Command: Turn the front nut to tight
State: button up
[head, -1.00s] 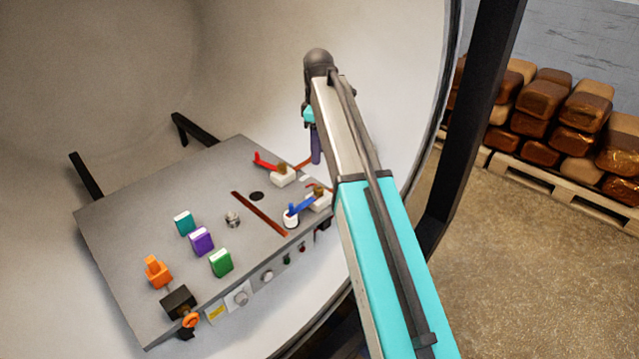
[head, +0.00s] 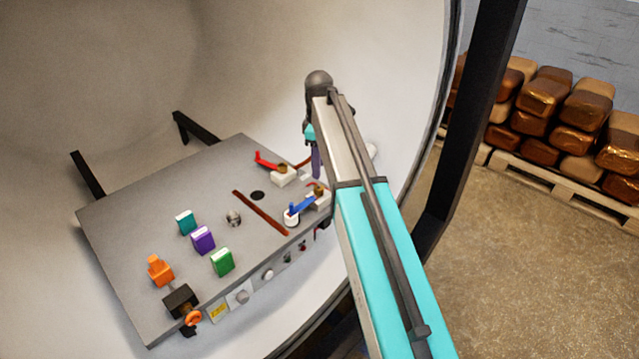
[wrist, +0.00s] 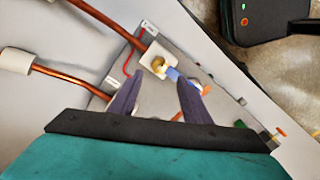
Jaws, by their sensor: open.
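The front nut (head: 318,189) is a small brass nut on a white block (head: 321,203) near the right edge of the grey plate (head: 150,225). A blue handle (head: 301,207) runs left from it. In the wrist view the nut (wrist: 158,65) sits ahead of my fingertips, with a short blue piece of the handle (wrist: 173,74) showing beside it. My gripper (head: 316,172) points down above and behind the block. Its purple fingers (wrist: 158,80) are apart, with nothing held between them. Whether either finger touches the handle I cannot tell.
A second brass nut (head: 283,168) with a red handle (head: 266,161) stands behind. Copper rods (wrist: 112,22) run to the white blocks. Teal (head: 185,222), purple (head: 202,240) and green (head: 222,262) blocks stand on the plate. The curved chamber wall (head: 400,100) surrounds it.

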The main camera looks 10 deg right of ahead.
aim_at(319, 187)
jog(key=shift+f+p, duration=1.05)
jog(key=shift+f, duration=3.25)
jog(key=shift+c, duration=0.5)
jog(key=c, duration=0.9)
